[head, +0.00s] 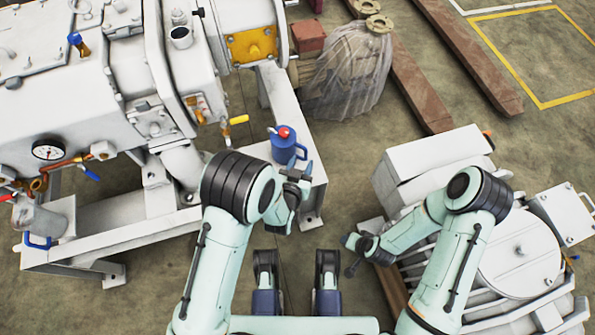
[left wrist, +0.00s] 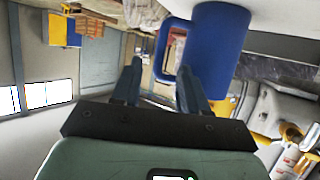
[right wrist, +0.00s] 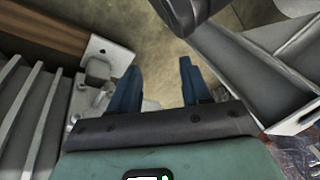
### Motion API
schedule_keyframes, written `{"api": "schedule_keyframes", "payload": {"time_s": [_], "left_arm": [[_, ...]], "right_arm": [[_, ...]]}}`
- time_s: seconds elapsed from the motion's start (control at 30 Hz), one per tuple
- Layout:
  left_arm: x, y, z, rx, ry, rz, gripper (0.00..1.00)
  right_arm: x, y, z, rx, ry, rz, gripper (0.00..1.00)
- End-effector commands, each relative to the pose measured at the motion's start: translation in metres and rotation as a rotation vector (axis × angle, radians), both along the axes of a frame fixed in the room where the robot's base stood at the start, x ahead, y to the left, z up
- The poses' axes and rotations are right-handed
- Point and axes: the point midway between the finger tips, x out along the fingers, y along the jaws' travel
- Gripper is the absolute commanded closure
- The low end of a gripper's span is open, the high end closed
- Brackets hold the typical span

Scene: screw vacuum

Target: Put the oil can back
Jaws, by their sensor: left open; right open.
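The blue oil can (head: 284,147) with a red top stands upright on the white frame beam of the machine. My left gripper (head: 303,170) is open just in front and to the right of it. In the left wrist view the can's blue body and its handle (left wrist: 166,48) are large beyond the fingers (left wrist: 157,80). The handle lies close beyond the gap between them, and I cannot tell whether a finger touches it. My right gripper (head: 349,255) is open and empty, low beside the right-hand machine. Its fingers (right wrist: 160,82) show apart in the right wrist view.
A large white machine (head: 70,100) with a gauge, pipes and valves fills the left. A plastic-wrapped part (head: 345,72) stands behind the can. Brown beams (head: 430,90) lie on the floor. White machinery (head: 515,255) stands at right. Floor between the machines is clear.

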Motion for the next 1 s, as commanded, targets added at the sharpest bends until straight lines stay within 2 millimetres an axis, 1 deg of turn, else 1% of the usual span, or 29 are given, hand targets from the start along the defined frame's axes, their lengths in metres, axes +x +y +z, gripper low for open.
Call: {"api": "schedule_keyframes", "payload": {"time_s": [0.03, 0.1, 0.2, 0.3, 1.0], "left_arm": [[-0.010, 0.003, 0.006, 0.001, 0.002, 0.000, 0.57], [-0.020, 0.005, 0.009, 0.001, 0.002, 0.000, 0.57], [-0.030, 0.008, 0.013, 0.000, 0.001, 0.000, 0.57], [-0.035, 0.010, 0.015, 0.001, 0.001, 0.001, 0.57], [-0.037, 0.010, 0.015, 0.000, 0.000, 0.000, 0.57]], "right_arm": [[-0.003, 0.002, 0.004, 0.005, 0.006, 0.003, 0.52], [-0.006, 0.004, 0.006, 0.009, 0.013, 0.008, 0.52], [-0.010, 0.006, 0.008, 0.015, 0.026, 0.012, 0.52], [-0.012, 0.007, 0.009, 0.017, 0.031, 0.014, 0.52], [-0.013, 0.008, 0.008, 0.018, 0.034, 0.014, 0.52]]}}
